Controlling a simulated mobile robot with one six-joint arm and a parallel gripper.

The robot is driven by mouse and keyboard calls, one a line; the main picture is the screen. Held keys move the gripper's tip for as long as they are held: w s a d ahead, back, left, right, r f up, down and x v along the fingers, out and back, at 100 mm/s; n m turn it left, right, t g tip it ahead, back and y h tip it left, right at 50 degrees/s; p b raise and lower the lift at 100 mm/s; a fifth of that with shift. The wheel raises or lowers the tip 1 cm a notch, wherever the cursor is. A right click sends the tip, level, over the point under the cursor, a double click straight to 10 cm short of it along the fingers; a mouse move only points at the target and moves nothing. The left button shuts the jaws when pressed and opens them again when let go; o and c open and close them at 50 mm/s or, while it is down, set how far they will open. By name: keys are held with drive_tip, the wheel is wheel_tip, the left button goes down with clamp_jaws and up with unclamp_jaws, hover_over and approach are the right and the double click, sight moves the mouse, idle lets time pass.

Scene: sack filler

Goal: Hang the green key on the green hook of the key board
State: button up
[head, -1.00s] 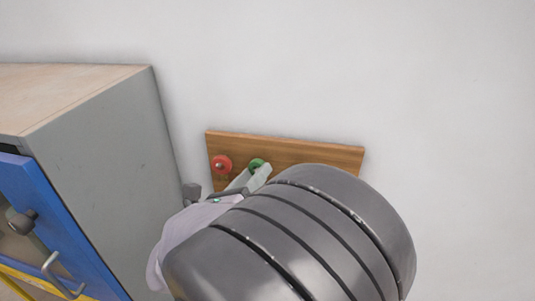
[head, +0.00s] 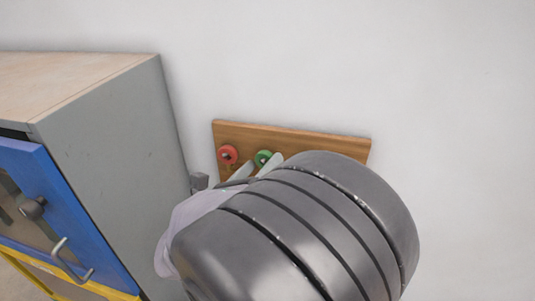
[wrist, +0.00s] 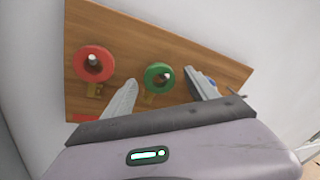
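The green key (wrist: 158,77) has a round green head with a brass piece below it. In the wrist view a light peg end shows through the head, so it appears to hang on a hook of the wooden key board (wrist: 125,40). The hook's own colour is hidden. My gripper (wrist: 162,80) is open, with one finger on each side of the green head and gaps between. In the head view the green head (head: 263,157) shows between the two fingertips.
A red key (wrist: 93,63) with a brass piece hangs on the board to the left. A red patch (wrist: 85,118) marks the board's lower left. In the head view a grey cabinet (head: 110,130) with a blue door (head: 60,215) stands left of the board. The wall right of it is bare.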

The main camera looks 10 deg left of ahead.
drive_tip(key=p+v, duration=0.7)
drive_tip(key=v, duration=1)
drive_tip(key=d+f+m+g+h+b, duration=0.2)
drive_tip(key=d+f+m+g+b, duration=0.25)
drive_tip(key=d, duration=0.25)
drive_tip(key=d+f+m+g+h+b, duration=0.1)
drive_tip(key=d+f+m+g+b, duration=0.25)
drive_tip(key=d+m, duration=0.35)
drive_tip(key=d+f+m+g+h+b, duration=0.25)
drive_tip(key=d+f+m+b, duration=0.2)
drive_tip(key=d, duration=0.35)
drive_tip(key=s+d+f+m+y+b, duration=0.2)
drive_tip(key=f+m+y+b, duration=0.4)
drive_tip(key=m, duration=0.8)
drive_tip(key=s+d+f+m+y+b, duration=0.3)
drive_tip(key=s+f+m+y+b, duration=0.1)
drive_tip(key=m+b, duration=0.6)
drive_tip(key=f+m+g+y, duration=0.1)
drive_tip(key=m+y, duration=0.1)
drive_tip(key=m, duration=0.1)
drive_tip(key=shift+f+m+y+b, duration=0.35)
drive_tip(key=shift+m+b, duration=0.05)
